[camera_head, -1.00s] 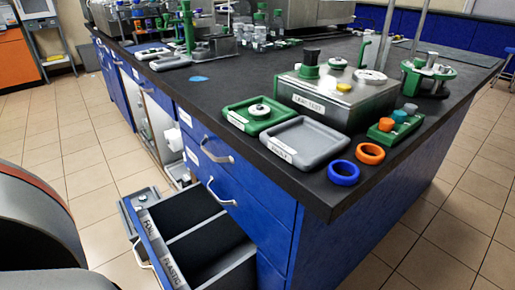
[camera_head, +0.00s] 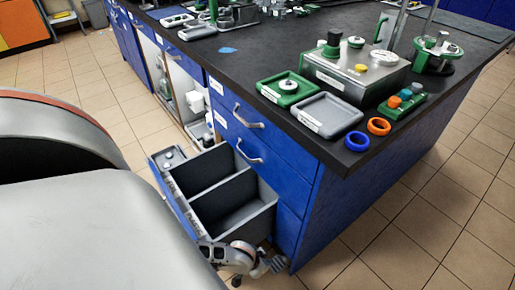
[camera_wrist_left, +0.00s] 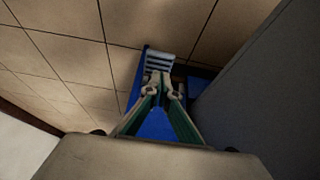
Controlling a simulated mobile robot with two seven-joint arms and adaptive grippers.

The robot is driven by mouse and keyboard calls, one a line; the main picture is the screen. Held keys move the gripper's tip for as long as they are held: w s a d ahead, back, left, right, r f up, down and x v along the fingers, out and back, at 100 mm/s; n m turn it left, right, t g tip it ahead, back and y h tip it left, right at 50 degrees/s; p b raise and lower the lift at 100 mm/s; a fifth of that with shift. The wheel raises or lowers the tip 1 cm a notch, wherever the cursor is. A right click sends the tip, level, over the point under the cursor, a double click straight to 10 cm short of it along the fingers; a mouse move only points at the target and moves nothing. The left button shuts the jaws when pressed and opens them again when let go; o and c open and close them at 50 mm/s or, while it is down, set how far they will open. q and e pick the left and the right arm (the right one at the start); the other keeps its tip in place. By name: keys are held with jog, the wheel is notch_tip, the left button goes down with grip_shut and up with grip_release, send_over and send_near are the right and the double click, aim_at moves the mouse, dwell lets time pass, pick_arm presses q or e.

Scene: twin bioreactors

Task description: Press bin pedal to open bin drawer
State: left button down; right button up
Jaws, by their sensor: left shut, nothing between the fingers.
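The bin drawer (camera_head: 186,213) stands pulled out from the blue cabinet, with its open dark grey compartments facing up. A ridged grey pedal (camera_head: 276,263) shows low at the cabinet's foot, below the drawer; it also shows in the left wrist view (camera_wrist_left: 159,64). My left gripper (camera_head: 258,263) is low beside the pedal, partly hidden by the drawer. In the left wrist view its fingertips (camera_wrist_left: 160,84) are together and empty, at the near edge of the pedal. I cannot tell whether they touch it. My right gripper is in neither view.
The black worktop (camera_head: 232,72) carries a green tray (camera_head: 266,92), a grey tray (camera_head: 318,128), a blue ring (camera_head: 357,141) and an orange ring (camera_head: 379,126) near its edge. Tiled floor (camera_head: 420,215) is clear on the right. The cabinet side stands close to my left gripper.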

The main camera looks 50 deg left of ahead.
pick_arm(q)
jog(key=shift+p+v, duration=0.35)
jog(key=shift+v, duration=0.7)
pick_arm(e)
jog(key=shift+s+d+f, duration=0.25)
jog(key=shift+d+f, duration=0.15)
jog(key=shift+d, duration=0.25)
pick_arm(q)
jog(key=shift+s, duration=0.15)
